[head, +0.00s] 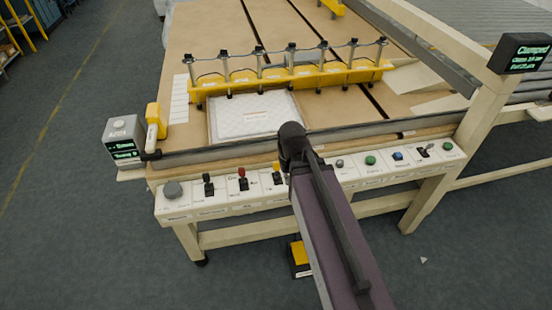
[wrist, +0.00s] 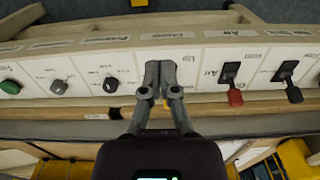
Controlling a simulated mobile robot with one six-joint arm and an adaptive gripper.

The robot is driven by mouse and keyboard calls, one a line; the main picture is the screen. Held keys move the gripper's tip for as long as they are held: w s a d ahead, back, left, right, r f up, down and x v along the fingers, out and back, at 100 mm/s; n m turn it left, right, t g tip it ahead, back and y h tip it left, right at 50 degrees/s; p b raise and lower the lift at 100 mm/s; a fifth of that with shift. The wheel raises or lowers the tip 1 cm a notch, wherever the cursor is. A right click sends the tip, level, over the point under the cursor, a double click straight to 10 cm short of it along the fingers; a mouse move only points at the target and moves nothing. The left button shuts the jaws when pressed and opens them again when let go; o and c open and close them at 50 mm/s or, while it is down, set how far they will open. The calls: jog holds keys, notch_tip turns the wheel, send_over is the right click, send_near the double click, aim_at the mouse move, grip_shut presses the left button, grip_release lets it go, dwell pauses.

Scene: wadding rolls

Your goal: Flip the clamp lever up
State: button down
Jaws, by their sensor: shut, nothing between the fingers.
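The clamp lever is the yellow-tipped lever (head: 277,167) on the front control panel, just left of my arm in the head view. In the wrist view only a bit of its yellow tip (wrist: 165,104) shows beside my fingers, under the "Clamp" and "Up" labels; the rest is hidden. My gripper (wrist: 161,66) is shut and empty, its fingertips over the clamp section of the panel. I cannot tell whether they touch the lever. The yellow clamp beam (head: 225,88) lies across the table behind a white quilted piece (head: 240,122).
A red lever (head: 243,178) and a black lever (head: 208,186) stand left of the clamp lever. A grey knob (head: 339,164) and green button (head: 370,160) are right of my arm. Grey floor in front is mostly free.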

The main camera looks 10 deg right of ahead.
jog(key=p, duration=0.3)
send_near(277, 171)
jog(key=w+r, duration=0.3)
jog(key=w, duration=0.1)
jog(key=shift+s+f, duration=0.2)
jog(key=shift+f, duration=0.05)
jog(key=shift+f, duration=0.15)
notch_tip(277, 171, down, 10)
jog(key=b, duration=0.9)
jog(key=shift+r+b, duration=0.2)
jog(key=shift+b, duration=0.2)
jog(key=shift+s+a, duration=0.1)
jog(key=shift+a, duration=0.1)
